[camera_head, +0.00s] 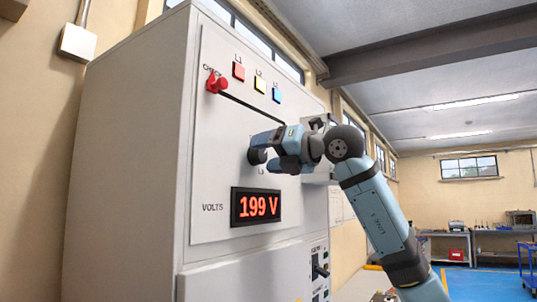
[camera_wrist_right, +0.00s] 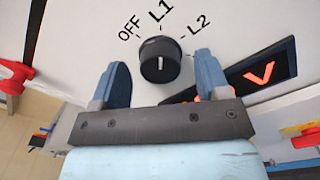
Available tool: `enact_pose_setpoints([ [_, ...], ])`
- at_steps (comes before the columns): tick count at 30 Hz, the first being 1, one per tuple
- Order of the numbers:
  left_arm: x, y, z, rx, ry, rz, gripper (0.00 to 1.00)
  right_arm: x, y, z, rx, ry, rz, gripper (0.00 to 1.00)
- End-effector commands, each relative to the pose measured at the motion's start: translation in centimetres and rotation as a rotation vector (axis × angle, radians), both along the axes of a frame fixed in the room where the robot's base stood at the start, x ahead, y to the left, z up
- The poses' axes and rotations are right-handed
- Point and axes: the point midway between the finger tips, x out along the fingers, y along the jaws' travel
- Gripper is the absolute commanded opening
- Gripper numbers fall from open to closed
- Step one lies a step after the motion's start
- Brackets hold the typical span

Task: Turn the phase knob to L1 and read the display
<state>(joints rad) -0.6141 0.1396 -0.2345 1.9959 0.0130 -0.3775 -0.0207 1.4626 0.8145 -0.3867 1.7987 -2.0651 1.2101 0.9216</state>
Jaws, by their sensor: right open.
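The black phase knob (camera_wrist_right: 160,60) is on the grey cabinet panel, with OFF, L1 and L2 printed around it. Its white pointer line points toward the L1 mark. My right gripper (camera_wrist_right: 163,78) is open, one finger on each side of the knob, with visible gaps to it. In the head view my right gripper (camera_head: 270,148) is in front of the panel and partly hides the knob (camera_head: 257,156). The display (camera_head: 256,206) reads 199 V in red; only its V end (camera_wrist_right: 262,73) shows in the wrist view. My left gripper is not in view.
Breaker switches (camera_head: 319,270) are lower right. Benches and a blue cart (camera_head: 527,264) stand far right.

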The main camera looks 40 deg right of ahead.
Motion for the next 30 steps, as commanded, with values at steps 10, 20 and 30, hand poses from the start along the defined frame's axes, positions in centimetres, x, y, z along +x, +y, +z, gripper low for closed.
enact_pose_setpoints([
  [10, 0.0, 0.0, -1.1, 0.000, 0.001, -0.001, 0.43, -2.8, -1.2, -0.3, -0.002, -0.002, -0.002, 0.69],
  [20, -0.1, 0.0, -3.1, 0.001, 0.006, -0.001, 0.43, -9.7, -4.1, -0.2, -0.001, -0.002, -0.003, 0.69],
  [30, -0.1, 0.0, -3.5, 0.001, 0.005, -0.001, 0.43, -12.7, -5.3, 0.0, 0.000, 0.001, -0.001, 0.69],
])
